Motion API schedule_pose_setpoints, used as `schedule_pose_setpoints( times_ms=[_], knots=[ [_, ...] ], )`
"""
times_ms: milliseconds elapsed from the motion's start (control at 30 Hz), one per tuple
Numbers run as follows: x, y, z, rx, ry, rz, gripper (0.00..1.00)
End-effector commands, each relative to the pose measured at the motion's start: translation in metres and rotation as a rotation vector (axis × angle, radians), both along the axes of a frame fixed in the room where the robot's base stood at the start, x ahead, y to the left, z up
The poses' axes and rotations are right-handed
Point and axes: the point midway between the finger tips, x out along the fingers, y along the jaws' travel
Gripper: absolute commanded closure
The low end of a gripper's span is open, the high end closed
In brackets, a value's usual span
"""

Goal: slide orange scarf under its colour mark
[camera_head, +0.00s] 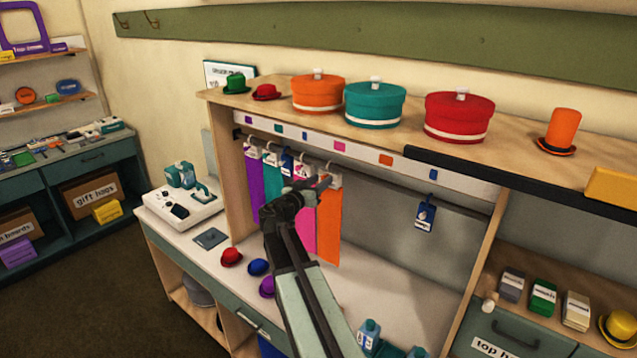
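The orange scarf (328,238) hangs from the rail (385,185) on a pale hanger (335,178), the rightmost of a bunch of scarves. The orange colour mark (386,160) is on the white strip above the rail, to the right of the scarf. My gripper (322,185) is at the top of the orange scarf, close to its hanger. My arm hides part of the scarves, and I cannot tell whether the fingers close on anything. The pink scarf (306,235) hangs just left of the orange one, with teal (271,180) and purple (254,185) scarves farther left.
Small red (231,257) and blue (258,267) hats lie on the counter below. Bottles (369,332) stand at the front.

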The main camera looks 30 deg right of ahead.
Motion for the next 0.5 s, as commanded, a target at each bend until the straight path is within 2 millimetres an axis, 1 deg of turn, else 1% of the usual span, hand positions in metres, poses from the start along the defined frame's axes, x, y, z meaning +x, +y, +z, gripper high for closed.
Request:
schedule_pose_setpoints(
  times_ms=[33, 67, 100, 167, 500],
  knots=[
    [-0.0001, 0.0002, 0.0000, 0.000, 0.000, 0.000, 0.64],
    [0.0000, 0.0002, 0.0000, 0.000, 0.000, 0.000, 0.73],
    [0.0000, 0.0003, 0.0000, 0.000, 0.000, 0.000, 0.84],
    [0.0000, 0.0004, 0.0000, 0.000, 0.000, 0.000, 1.00],
    [0.0002, 0.0011, -0.0001, 0.000, 0.000, 0.001, 1.00]
  ],
)
